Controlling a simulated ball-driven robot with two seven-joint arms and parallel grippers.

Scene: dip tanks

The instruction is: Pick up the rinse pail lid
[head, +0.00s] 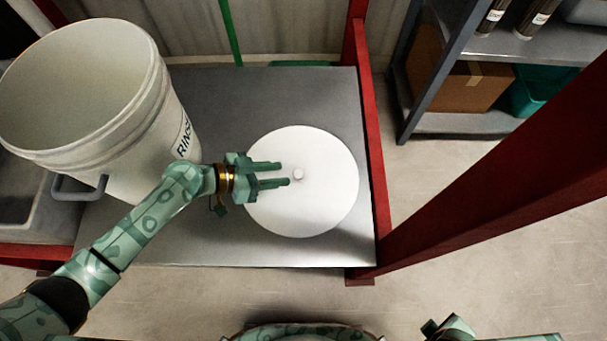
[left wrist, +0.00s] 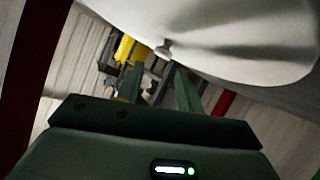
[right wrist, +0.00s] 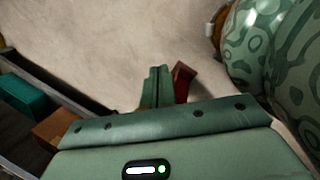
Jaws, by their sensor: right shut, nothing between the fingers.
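The rinse pail lid (head: 320,212) is a white disc with a small round knob (head: 298,174) at its middle. It lies on the grey metal table top, right of the pail. My left gripper (head: 284,174) is open and empty over the lid's left half, its fingers pointing at the knob with a small gap. The left wrist view shows the lid (left wrist: 240,45) and the knob (left wrist: 163,50) just beyond the two parted fingers. My right gripper (right wrist: 158,86) is shut and empty, away from the lid over the floor.
The white rinse pail (head: 150,130) stands open at the left, close to my left arm. The grey table (head: 225,95) has red posts (head: 372,130) along its right side. A shelf (head: 465,122) with a cardboard box (head: 470,88) and a teal bin stands at the upper right.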

